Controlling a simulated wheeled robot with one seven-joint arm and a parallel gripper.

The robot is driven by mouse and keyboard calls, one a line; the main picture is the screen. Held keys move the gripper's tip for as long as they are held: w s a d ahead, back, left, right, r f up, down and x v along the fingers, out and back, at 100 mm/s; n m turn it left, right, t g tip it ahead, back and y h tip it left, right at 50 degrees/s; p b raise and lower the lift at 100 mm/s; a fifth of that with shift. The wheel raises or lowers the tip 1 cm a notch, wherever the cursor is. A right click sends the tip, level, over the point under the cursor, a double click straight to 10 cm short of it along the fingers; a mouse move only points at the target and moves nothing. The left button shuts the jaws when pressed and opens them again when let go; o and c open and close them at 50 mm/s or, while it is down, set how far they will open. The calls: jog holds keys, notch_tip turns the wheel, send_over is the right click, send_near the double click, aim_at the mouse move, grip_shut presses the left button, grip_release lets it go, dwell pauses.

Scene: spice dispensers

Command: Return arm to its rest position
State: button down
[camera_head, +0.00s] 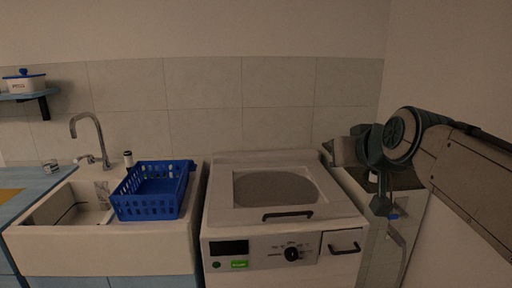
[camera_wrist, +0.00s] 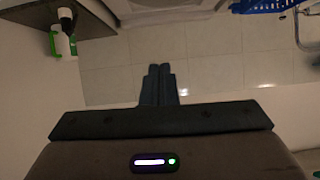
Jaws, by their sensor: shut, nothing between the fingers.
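My arm reaches in from the right edge of the head view and bends down at a dark joint. My gripper (camera_head: 382,206) hangs at the right, beside the washing machine and above the white cabinet on its right. In the wrist view my gripper (camera_wrist: 160,72) shows its two dark fingers together, with nothing between them. The wrist view shows a tiled surface beyond the fingertips, with nothing touching them.
A white top-loading washing machine (camera_head: 284,223) stands in the middle. A blue basket (camera_head: 148,205) sits on the sink (camera_head: 60,240) to its left. A white cabinet (camera_head: 392,250) is close to my gripper. A shelf with a pot (camera_head: 24,84) hangs at far left.

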jog(key=s+a+f+m+g+h+p, duration=0.1)
jog(key=s+f+g+p, duration=0.5)
jog(key=s+f, duration=1.1)
notch_tip(320, 180, down, 3)
jog(key=a+g, duration=0.1)
jog(key=g, duration=0.2)
jog(key=shift+s+a+h+p, duration=0.25)
jog(key=shift+h+p, duration=0.1)
jog(key=shift+h, duration=0.05)
jog(key=shift+r, duration=0.15)
